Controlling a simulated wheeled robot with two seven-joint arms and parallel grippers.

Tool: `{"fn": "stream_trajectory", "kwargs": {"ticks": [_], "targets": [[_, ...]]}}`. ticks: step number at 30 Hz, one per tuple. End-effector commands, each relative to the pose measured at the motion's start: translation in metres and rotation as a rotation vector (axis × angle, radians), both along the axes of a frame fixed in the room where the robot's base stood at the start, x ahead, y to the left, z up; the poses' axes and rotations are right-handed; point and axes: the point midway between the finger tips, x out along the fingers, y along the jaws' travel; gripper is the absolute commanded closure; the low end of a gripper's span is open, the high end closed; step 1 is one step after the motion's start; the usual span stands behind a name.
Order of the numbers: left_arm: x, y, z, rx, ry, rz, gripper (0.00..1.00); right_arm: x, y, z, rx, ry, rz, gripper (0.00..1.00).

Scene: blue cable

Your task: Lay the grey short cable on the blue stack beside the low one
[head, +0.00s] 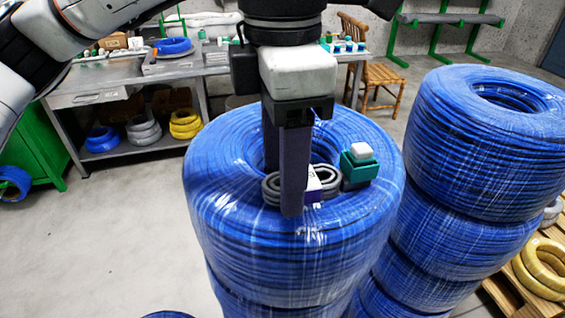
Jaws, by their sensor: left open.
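The grey short cable (272,190) is a small coil with a white and purple label. It lies on the top of the middle blue stack (225,215), at the near side of the stack's central hole. My left gripper (282,190) points straight down over the coil, its fingers apart. The near finger passes in front of the coil and hides part of it; I cannot tell whether the fingers touch it. A taller blue stack (465,150) stands to the right. My right gripper is not in view.
A green and white block (358,166) sits on the middle stack, right of the cable. A blue coil edge (166,315) shows at the bottom. Behind are a workbench (110,75) and wooden chair (375,72).

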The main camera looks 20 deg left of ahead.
Motion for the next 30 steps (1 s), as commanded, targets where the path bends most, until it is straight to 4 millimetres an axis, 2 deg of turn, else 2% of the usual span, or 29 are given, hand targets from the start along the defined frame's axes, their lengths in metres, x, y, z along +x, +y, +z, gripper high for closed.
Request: {"fn": "stream_trajectory", "kwargs": {"ticks": [5,12,16,21,30], "targets": [[0.001,-0.001,0.029,-0.002,-0.004,0.001,0.46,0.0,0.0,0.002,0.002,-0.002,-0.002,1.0],[0.0,0.0,0.085,0.0,-0.005,0.002,0.46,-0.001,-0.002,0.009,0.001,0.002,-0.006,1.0],[0.001,0.0,0.106,0.0,-0.004,0.002,0.46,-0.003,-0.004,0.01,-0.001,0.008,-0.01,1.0],[0.0,0.0,0.119,0.001,-0.001,0.001,0.46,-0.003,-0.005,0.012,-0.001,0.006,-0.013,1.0],[0.0,0.0,0.121,0.0,0.0,0.0,0.46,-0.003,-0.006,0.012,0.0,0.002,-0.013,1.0]]}}
